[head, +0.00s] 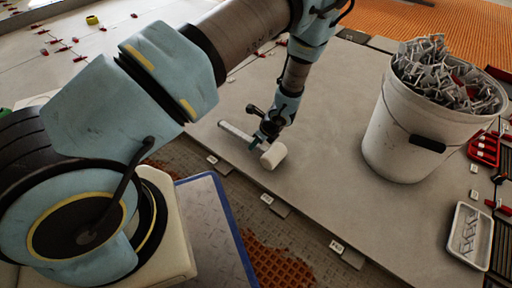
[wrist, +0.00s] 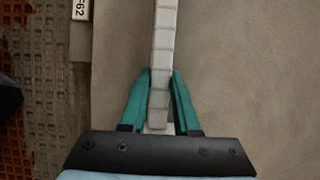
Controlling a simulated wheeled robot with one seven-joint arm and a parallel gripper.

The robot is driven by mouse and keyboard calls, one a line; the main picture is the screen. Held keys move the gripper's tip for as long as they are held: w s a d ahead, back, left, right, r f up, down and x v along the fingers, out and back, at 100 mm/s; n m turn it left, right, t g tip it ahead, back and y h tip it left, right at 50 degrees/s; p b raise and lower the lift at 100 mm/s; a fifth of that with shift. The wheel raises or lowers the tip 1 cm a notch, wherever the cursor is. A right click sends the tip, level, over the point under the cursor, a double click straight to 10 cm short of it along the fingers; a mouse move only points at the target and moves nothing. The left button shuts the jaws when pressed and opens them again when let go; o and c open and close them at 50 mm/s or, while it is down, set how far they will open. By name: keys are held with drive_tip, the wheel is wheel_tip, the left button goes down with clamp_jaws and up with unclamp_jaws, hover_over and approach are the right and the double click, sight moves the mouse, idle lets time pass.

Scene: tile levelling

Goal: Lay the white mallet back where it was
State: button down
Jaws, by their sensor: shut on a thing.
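The white mallet (head: 273,156) shows in the head view, its pale cylindrical head just above or on the grey slab (head: 330,200). Its light handle (head: 236,133) runs up and left from my gripper (head: 262,142). In the wrist view the pale banded handle (wrist: 163,60) runs up from between the two green fingers of my gripper (wrist: 160,90), which are shut on it. The mallet head is hidden in the wrist view. I cannot tell whether the mallet touches the slab.
A white bucket (head: 395,140) full of grey clips stands on the slab at right. A white tray (head: 484,237) lies at lower right, near red wedges (head: 484,149). A blue-edged panel (head: 212,215) is at the front. Small labels (head: 266,199) line the slab's edge. The slab's middle is clear.

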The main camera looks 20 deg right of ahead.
drive_tip(key=shift+f, duration=0.15)
drive_tip(key=c, duration=0.6)
unclamp_jaws()
drive_tip(key=shift+c, duration=0.2)
